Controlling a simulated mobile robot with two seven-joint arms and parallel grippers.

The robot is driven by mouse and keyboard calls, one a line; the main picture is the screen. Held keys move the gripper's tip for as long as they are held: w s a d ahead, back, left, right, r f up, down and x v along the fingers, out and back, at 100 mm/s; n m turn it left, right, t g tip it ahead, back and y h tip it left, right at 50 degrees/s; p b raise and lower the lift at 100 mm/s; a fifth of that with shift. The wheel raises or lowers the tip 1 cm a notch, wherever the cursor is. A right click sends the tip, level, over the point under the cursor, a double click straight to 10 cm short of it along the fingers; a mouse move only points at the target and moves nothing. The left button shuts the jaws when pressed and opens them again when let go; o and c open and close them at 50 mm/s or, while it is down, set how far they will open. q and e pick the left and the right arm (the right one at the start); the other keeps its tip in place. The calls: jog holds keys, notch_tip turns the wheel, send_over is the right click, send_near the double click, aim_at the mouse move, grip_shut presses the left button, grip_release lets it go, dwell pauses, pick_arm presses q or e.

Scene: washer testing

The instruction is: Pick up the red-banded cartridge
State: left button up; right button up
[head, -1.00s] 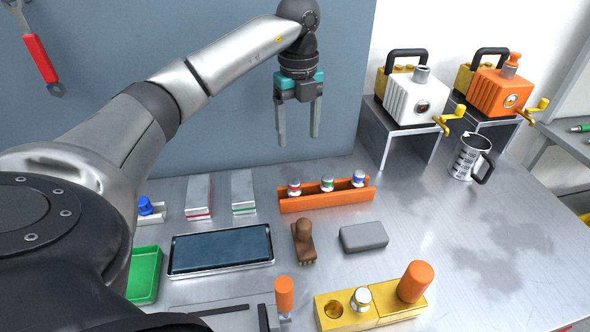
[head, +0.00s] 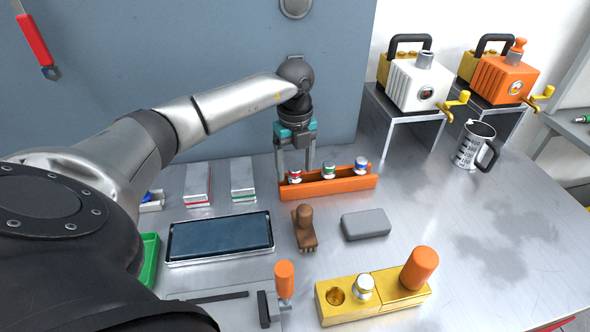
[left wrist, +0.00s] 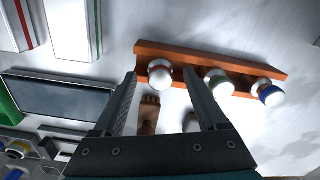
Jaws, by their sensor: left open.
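The red-banded cartridge (head: 295,176) stands in the left end of an orange rack (head: 330,187). It also shows in the left wrist view (left wrist: 160,74), ahead of and between the fingertips. A green-banded cartridge (head: 328,170) and a blue-banded cartridge (head: 360,164) stand to its right in the same rack. My left gripper (head: 294,177) is open and empty, pointing down, with its fingers at the rack's left end. In the left wrist view its fingers (left wrist: 165,85) are apart. I cannot tell whether they touch the rack. My right gripper is not in view.
A tablet (head: 220,238), a brown stamp-like tool (head: 305,228) and a grey case (head: 366,225) lie in front of the rack. A yellow block (head: 390,294) holds another cartridge (head: 363,287). A mug (head: 474,146) stands right.

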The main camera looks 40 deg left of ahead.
pick_arm(q)
jog(key=shift+f, duration=0.6)
grip_shut()
